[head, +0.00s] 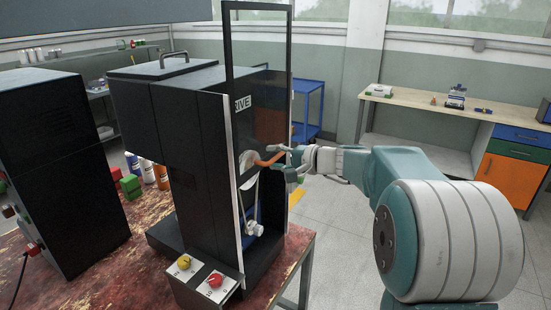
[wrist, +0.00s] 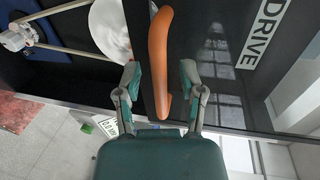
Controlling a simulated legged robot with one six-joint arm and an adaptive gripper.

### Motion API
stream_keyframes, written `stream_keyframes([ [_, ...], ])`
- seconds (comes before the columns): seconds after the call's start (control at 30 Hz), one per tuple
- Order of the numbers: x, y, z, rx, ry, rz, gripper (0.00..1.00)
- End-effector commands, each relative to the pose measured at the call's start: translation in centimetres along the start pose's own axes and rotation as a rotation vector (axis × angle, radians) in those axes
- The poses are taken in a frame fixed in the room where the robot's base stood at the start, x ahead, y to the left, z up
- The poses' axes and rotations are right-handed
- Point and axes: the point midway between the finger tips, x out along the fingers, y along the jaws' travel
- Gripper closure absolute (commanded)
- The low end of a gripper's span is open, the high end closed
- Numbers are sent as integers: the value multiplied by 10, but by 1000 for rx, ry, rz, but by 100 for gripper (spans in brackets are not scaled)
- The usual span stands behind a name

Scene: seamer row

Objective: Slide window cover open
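The window cover (wrist: 215,100) is a dark glossy panel lettered DRIVE, in the side of a black machine (head: 170,110). In the head view the DRIVE label (head: 243,103) sits above an orange handle (head: 268,159). Below the cover's edge the opening shows a white pulley (wrist: 110,28), a belt and a small motor (head: 253,228). In the wrist view the orange handle (wrist: 160,55) stands between the fingers of my gripper (wrist: 160,68), with a visible gap on each side. My gripper (head: 291,160) is open and holds nothing.
A tall black frame (head: 228,45) rises above the machine. A control box with yellow and red knobs (head: 201,280) sits at the worn red table's (head: 100,275) front. A blue cart (head: 309,105) and a workbench (head: 430,105) stand behind. Floor at right is clear.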

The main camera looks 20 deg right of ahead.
Motion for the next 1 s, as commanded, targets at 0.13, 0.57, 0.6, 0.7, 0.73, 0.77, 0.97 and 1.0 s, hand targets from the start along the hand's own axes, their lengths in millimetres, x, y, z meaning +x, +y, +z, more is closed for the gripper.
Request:
stream_keyframes([
  [0.13, -1, 0, 0, 1, 0, 1, 49],
  [0.57, -75, 1, -2, 1, 5, 1, 49],
  [0.6, -83, 1, -2, 1, 5, 1, 49],
  [0.7, -100, 1, -2, 1, 4, 2, 49],
  [0.73, -104, 1, -2, 1, 3, 1, 49],
  [0.77, -107, 1, -1, 1, 2, 1, 49],
  [0.97, -118, 2, -1, 1, -1, 1, 49],
  [1.0, -118, 2, -1, 1, -1, 1, 49],
])
